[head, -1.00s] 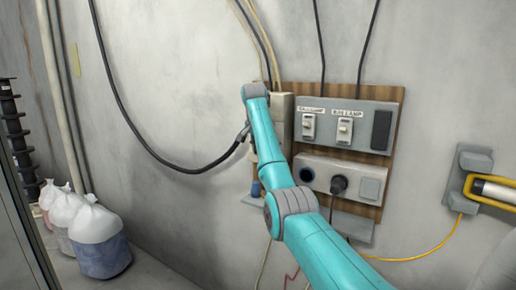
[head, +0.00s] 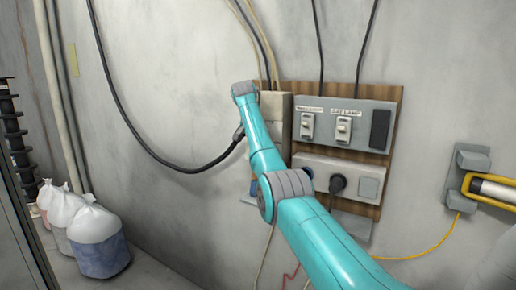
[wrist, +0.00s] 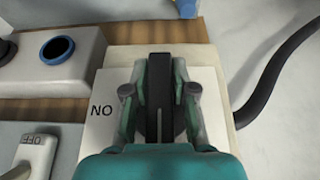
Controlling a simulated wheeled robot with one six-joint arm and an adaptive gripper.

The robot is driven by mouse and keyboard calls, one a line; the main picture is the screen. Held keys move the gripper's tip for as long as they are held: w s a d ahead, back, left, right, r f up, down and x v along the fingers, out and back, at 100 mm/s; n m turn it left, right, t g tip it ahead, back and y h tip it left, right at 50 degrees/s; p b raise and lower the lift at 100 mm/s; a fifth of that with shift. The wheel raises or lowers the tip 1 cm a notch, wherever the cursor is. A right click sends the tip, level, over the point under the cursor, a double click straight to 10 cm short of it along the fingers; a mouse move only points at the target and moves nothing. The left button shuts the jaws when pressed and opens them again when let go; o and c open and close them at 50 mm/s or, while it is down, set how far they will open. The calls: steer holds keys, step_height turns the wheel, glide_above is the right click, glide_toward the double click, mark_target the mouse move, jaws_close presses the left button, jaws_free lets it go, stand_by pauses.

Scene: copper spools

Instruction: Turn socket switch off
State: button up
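A cream switch box (head: 279,104) is mounted on the wooden board, partly hidden behind my arm in the head view. My gripper (wrist: 160,80) is over the box, with one finger on each side of the lever. The fingers appear to touch it on both sides. The fingers are hidden behind my arm in the head view. The lever's position relative to its markings is partly hidden.
Right of the box, a grey panel (head: 360,112) holds two labelled light switches. Below it, a socket panel (head: 352,168) has a black plug inserted. Cables run up the wall, and a thick black cable hangs at left. Bags (head: 98,240) stand on the floor.

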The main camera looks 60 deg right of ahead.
steer(key=shift+o, duration=1.2)
steer(key=shift+r, duration=0.15)
steer(key=v, duration=1.1)
steer(key=shift+a+r, duration=0.25)
steer(key=shift+r, duration=0.05)
